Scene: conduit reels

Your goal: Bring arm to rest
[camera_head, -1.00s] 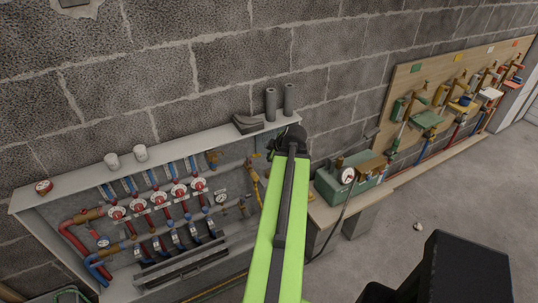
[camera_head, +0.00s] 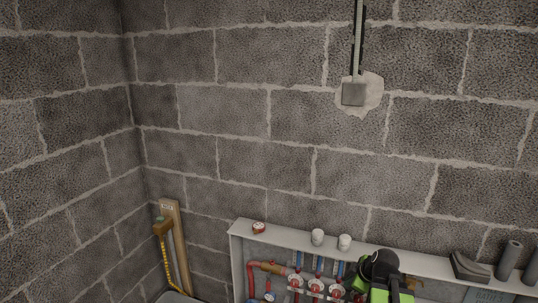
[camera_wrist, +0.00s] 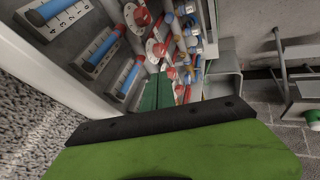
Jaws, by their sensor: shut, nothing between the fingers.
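My arm, green and black, shows at the bottom right of the head view, in front of the manifold cabinet (camera_head: 240,262). My gripper (camera_wrist: 157,92) shows in the wrist view as two dark green fingers side by side, shut with nothing between them. Beyond the fingers are the cabinet's red valves (camera_wrist: 156,48) and blue-sleeved pipes. I cannot tell whether the fingers touch anything. The head view does not clearly show the fingers.
A red round item (camera_head: 259,227), two white cups (camera_head: 317,237) and grey tubes (camera_head: 509,261) stand on the cabinet's top. A wooden board (camera_head: 175,240) leans in the wall corner. A grey box (camera_head: 354,94) is on the wall. Open floor (camera_wrist: 288,128) shows at right in the wrist view.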

